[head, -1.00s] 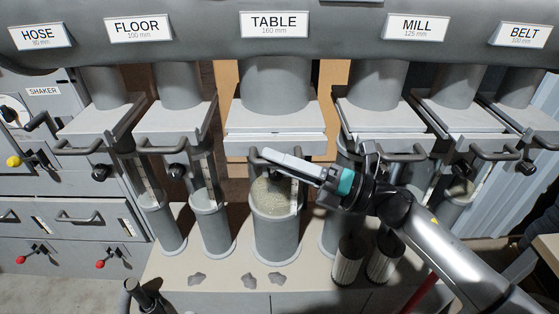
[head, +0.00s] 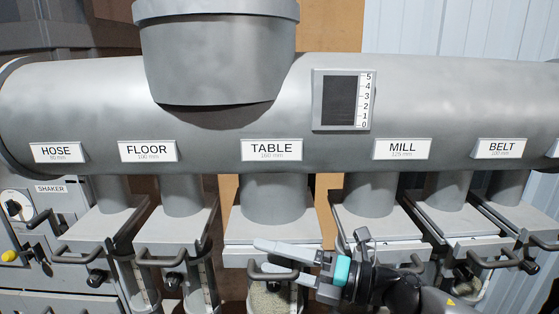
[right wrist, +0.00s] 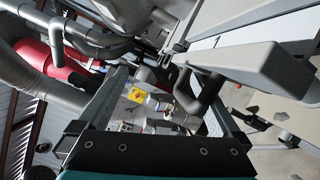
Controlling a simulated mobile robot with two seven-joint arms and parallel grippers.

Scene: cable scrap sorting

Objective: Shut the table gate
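The table gate (head: 272,231) is a grey slide plate under the pipe labelled TABLE (head: 271,149) in the head view. Its front edge and dark bar handle (head: 256,275) face me. My right gripper (head: 262,258) is at this handle, coming from the right, with its fingers apart. In the right wrist view the two fingers (right wrist: 160,95) are spread wide, and a dark bent handle bar (right wrist: 207,94) shows between them, close to the right finger. I cannot tell whether it touches. My left gripper is not in view.
Similar gates with handles stand on both sides under HOSE (head: 56,153), FLOOR (head: 149,151), MILL (head: 402,149) and BELT (head: 500,148). A gauge (head: 341,100) marked 0 to 5 sits on the large grey duct (head: 225,130). A clear jar (head: 268,300) hangs below the table gate.

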